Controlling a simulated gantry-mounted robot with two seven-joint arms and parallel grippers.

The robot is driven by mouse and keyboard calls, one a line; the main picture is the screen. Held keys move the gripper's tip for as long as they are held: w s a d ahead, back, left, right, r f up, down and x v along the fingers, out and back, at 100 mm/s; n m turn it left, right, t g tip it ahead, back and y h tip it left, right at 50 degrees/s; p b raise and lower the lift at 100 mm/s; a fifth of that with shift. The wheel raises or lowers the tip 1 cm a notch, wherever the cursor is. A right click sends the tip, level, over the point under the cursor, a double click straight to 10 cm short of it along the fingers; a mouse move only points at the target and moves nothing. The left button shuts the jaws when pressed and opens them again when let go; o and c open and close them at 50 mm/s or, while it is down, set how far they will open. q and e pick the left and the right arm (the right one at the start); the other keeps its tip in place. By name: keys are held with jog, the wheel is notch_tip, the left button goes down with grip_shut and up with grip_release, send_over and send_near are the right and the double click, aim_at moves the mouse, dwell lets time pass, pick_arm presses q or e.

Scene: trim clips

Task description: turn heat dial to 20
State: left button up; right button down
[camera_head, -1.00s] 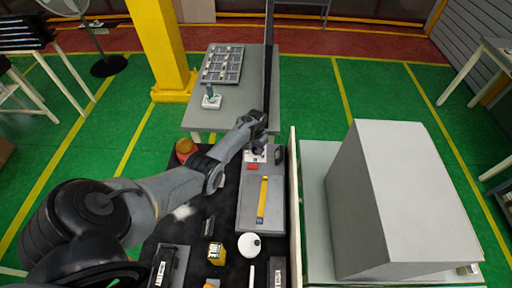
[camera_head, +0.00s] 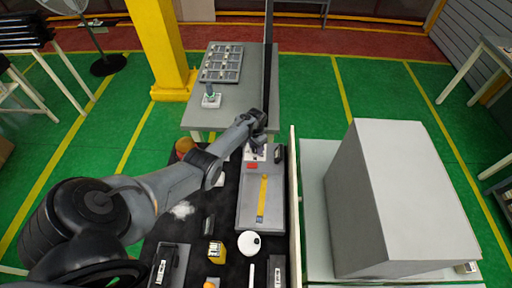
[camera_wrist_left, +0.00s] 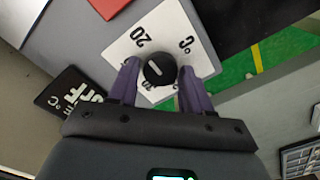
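The heat dial (camera_wrist_left: 158,69) is a round black knob with a short white mark, set on a white plate (camera_wrist_left: 176,27) printed with "20" and "°C". In the left wrist view the mark is slanted, and the "20" is at the knob's upper left. My left gripper (camera_wrist_left: 159,72) has its two purple fingers on either side of the knob, seemingly against it. In the head view my left gripper (camera_head: 256,143) is over the white plate at the far end of the grey panel, and it hides the dial. My right gripper is in neither view.
A black label (camera_wrist_left: 70,103) lies beside the plate. The grey panel (camera_head: 247,212) carries a yellow bar (camera_head: 263,195) and a red part (camera_head: 252,166). A white round object (camera_head: 249,243) is nearer. An upright divider (camera_head: 294,220) and large grey box (camera_head: 400,200) stand right.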

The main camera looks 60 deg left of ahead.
aim_at(256, 148)
pick_arm(q)
jog(key=shift+o, duration=1)
jog(key=shift+r, duration=0.1)
jog(key=shift+r, duration=0.25)
notch_tip(256, 148, up, 10)
jog(key=p, duration=0.2)
